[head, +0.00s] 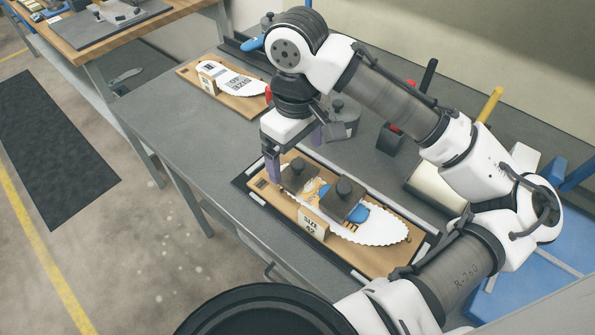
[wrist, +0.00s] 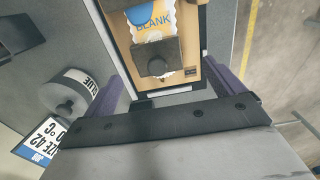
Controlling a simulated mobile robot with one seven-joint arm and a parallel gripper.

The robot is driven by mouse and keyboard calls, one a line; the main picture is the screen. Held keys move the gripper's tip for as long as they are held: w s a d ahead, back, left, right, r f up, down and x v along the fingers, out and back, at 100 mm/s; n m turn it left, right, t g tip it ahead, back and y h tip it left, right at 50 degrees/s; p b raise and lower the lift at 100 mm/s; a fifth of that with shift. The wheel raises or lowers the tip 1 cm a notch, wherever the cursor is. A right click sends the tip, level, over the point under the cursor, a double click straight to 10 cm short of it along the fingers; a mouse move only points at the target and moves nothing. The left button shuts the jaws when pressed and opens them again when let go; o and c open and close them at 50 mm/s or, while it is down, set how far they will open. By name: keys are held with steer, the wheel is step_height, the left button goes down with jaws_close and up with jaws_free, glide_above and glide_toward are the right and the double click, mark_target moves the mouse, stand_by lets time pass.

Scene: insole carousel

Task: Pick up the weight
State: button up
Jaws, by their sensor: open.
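Two dark grey weights with round knobs lie on a white insole blank on the wooden size 42 board (head: 262,188). The nearer-to-gripper weight (head: 298,174) is at the board's left end; the other weight (head: 343,202) is right of it, beside a blue patch (head: 357,214). My gripper (head: 296,160) hangs over the left weight, purple fingers open and apart. The wrist view shows one weight (wrist: 157,58) between and beyond the open fingers (wrist: 168,92), with the printed blank (wrist: 150,22) partly under it. Nothing is held. The other weight is not clear in the wrist view.
A grey glue pot (head: 342,122) stands behind the board; it also shows in the wrist view (wrist: 68,92). A second wooden board (head: 232,101) with an insole lies at the back left. The bench's left front (head: 175,125) is clear.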

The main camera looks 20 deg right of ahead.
mark_target(298, 163)
step_height(298, 163, down, 5)
steer(key=shift+w+d+f+p, duration=0.1)
steer(key=shift+w+d+p, duration=0.05)
steer(key=shift+p, duration=0.2)
steer(key=shift+c, duration=0.3)
steer(key=c, duration=1.4)
steer(key=shift+o, duration=0.2)
step_height(298, 163, up, 20)
